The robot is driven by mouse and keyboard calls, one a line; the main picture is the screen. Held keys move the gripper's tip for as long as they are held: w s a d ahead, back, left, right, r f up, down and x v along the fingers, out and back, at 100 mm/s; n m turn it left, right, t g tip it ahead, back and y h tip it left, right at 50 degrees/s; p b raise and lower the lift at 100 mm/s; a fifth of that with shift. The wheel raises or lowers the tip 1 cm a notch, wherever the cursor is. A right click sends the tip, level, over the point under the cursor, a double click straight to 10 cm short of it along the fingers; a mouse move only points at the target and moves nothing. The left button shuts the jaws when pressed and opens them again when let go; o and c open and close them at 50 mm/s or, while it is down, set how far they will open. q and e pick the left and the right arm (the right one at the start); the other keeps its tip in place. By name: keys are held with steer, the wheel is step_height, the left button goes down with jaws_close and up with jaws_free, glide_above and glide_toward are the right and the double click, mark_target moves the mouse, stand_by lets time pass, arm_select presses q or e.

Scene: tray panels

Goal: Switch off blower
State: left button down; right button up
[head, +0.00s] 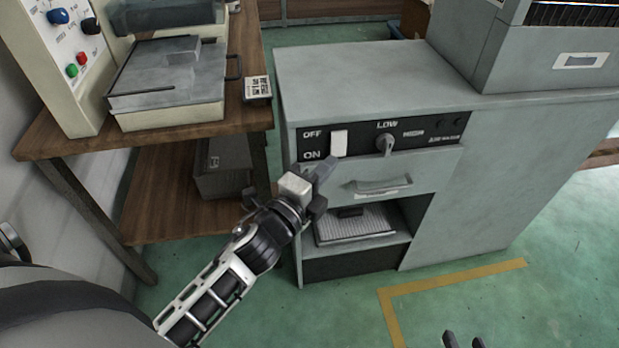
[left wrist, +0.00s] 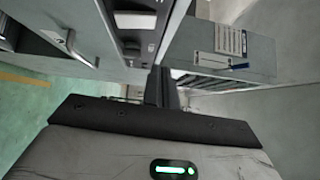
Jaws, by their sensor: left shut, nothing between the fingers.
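The blower cabinet (head: 365,75) is grey, with a black control panel (head: 430,137) along its upper front. A white rocker switch (head: 339,143) sits at the panel's left, beside the words OFF above and ON below. I cannot tell which way it is tipped. My left gripper (head: 326,170) is just below and left of the switch in the head view; contact is not clear. Its fingers (left wrist: 160,88) are shut and empty in the left wrist view. My right gripper (head: 463,341) shows only its fingertips at the bottom edge, apart and empty.
A drawer handle (head: 380,186) sticks out below the panel. A wooden bench (head: 190,135) with a tray machine (head: 168,88) stands at left. The green floor (head: 490,220) in front is clear.

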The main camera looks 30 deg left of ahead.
arm_select(q)
steer(key=shift+s+a+r, duration=0.15)
steer(key=shift+s, duration=1)
steer(key=shift+s+a+r, duration=0.15)
steer(key=shift+s, duration=1)
arm_select(e)
steer(key=shift+f, duration=0.1)
steer(key=shift+w, duration=0.1)
